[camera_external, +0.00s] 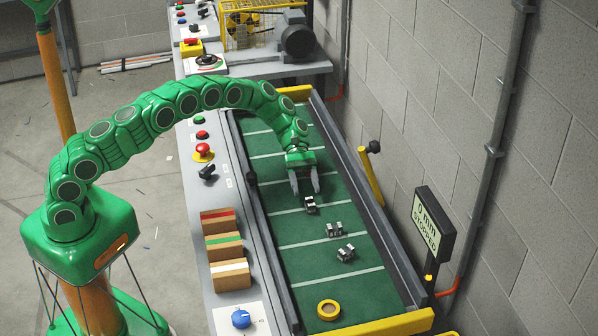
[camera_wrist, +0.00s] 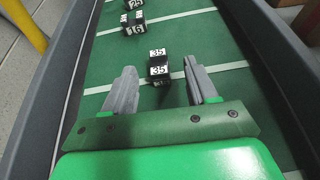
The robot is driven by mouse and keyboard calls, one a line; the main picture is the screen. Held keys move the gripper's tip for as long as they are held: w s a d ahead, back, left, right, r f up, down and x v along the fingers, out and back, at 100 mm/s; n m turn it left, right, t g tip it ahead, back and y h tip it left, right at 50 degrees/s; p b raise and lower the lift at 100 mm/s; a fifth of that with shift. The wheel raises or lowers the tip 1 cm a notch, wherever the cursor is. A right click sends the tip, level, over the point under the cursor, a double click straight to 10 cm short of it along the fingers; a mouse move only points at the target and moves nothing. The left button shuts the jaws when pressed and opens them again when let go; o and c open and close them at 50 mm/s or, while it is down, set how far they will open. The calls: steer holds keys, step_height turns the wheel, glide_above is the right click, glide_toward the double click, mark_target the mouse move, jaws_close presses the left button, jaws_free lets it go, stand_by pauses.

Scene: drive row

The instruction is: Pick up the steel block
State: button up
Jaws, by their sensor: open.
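Three small dark blocks with white number labels sit on the green belt. The nearest block (camera_external: 310,205) is just beyond my gripper (camera_external: 305,189). In the wrist view this block (camera_wrist: 159,70) reads 35 and appears between the tips of my open fingers, with no contact visible. The other two are a second block (camera_external: 334,230) and a third block (camera_external: 346,253). They show at the top of the wrist view (camera_wrist: 134,26), one reading 16. I cannot tell by material which one is the steel block. My gripper is open, empty, and points down over the belt.
The green belt (camera_external: 292,225) has white cross lines and raised dark side rails. A yellow tape roll (camera_external: 328,309) lies near its front end. Boxes (camera_external: 229,275) and a control panel with a red button (camera_external: 203,150) line the left side. A sign (camera_external: 433,224) reads "STOPPED".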

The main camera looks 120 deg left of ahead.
mark_target(311, 204)
steer(key=shift+x, duration=3.25)
steer(key=shift+w+a, duration=0.15)
jaws_close()
